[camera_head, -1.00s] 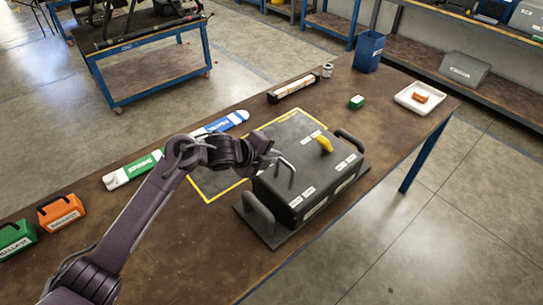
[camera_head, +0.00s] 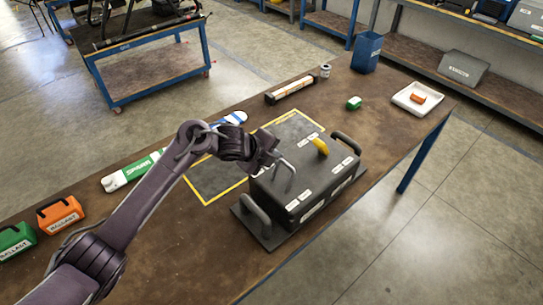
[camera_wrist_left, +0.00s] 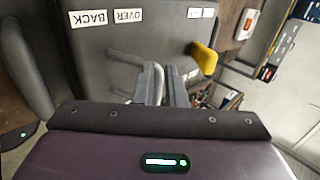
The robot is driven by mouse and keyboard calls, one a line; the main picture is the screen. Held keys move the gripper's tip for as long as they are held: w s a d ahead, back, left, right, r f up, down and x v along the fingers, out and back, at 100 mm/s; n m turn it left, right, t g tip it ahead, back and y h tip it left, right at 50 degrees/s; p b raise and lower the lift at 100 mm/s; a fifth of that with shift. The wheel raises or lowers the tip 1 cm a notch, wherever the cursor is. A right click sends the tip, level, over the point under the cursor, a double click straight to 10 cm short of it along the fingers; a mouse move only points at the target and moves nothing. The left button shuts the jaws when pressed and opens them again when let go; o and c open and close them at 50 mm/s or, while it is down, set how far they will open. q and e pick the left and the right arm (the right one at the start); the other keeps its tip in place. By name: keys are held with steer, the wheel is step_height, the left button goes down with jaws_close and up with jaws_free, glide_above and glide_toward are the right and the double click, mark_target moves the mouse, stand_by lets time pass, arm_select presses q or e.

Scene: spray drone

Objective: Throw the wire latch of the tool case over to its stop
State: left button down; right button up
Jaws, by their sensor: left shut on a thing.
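The dark grey tool case (camera_head: 322,187) sits on the brown table in the head view, with white labels on its lid and a handle at each end. A yellow grip (camera_head: 320,147) stands on the lid; it also shows in the left wrist view (camera_wrist_left: 205,58), apart from my fingers. My left gripper (camera_head: 285,178) is over the near left part of the lid. Its grey fingers (camera_wrist_left: 163,84) are close together, shut on what appears to be the wire latch, mostly hidden between them. Labels BACK (camera_wrist_left: 89,19) and OVER (camera_wrist_left: 128,15) are beside it. My right gripper is out of view.
A yellow-outlined mat (camera_head: 215,180) lies behind the case. Orange (camera_head: 60,215) and green (camera_head: 16,241) ballast blocks are at the left. A white tray (camera_head: 402,101), a small green block (camera_head: 354,103) and a blue bin (camera_head: 367,52) are at the back right.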

arm_select(q)
steer(key=shift+w+d+f+b, duration=0.25)
steer(key=shift+w+d+b, duration=0.1)
steer(key=shift+d+b, duration=0.1)
steer(key=shift+w+d+r+b, duration=0.15)
steer(key=shift+w+d+b, duration=0.15)
steer(key=shift+b, duration=0.15)
steer(key=shift+w+d, duration=0.25)
steer(key=shift+d, duration=0.15)
steer(key=shift+a, duration=0.1)
steer(key=b+v, duration=0.1)
steer(key=v, duration=0.6)
steer(key=shift+s+a+r, duration=0.2)
